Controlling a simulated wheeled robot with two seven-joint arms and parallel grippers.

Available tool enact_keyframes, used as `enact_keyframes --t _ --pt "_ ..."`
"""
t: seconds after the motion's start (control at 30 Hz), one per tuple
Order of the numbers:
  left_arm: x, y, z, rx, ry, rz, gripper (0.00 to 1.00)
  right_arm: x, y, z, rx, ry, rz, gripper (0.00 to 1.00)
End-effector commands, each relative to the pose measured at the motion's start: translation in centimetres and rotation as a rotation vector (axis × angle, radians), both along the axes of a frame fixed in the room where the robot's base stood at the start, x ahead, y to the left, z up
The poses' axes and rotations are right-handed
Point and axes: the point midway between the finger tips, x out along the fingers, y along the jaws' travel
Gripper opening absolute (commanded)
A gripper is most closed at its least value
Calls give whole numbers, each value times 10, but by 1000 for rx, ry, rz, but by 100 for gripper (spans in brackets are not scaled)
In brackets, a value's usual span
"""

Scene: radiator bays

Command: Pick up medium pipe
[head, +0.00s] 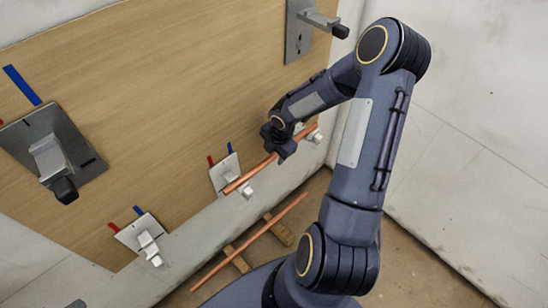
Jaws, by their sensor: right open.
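Two copper pipes are in the head view. The shorter-looking pipe (250,175) slants along the lower edge of the wood panel, its lower-left end in front of a white bracket. The longer-looking pipe (262,231) lies across wooden blocks on the floor. I cannot tell by size which one is the medium pipe. My right gripper (279,152) is open at the shorter-looking pipe, with its fingers over the pipe's middle. The fingers hide part of the pipe, and contact is not clear. My left gripper is not in view.
The wood panel (160,95) carries grey plates with dark-tipped valves, one at left (78,150) and one at top (298,40). White brackets with red and blue marks (140,232) line its lower edge. Wooden blocks (280,230) sit on the floor. White wall stands at right.

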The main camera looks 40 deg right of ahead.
Motion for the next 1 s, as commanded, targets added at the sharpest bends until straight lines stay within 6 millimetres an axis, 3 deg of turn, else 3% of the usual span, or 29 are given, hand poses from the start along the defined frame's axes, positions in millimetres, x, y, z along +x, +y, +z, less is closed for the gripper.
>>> enact_keyframes --t 0.23,0.6,1.0 --pt "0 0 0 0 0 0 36 1 0 -1 -1 -1 0 45" --pt "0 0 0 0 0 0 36 1 0 -1 0 -1 -1 0" --pt "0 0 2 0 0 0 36 1 0 6 0 -3 -2 0"
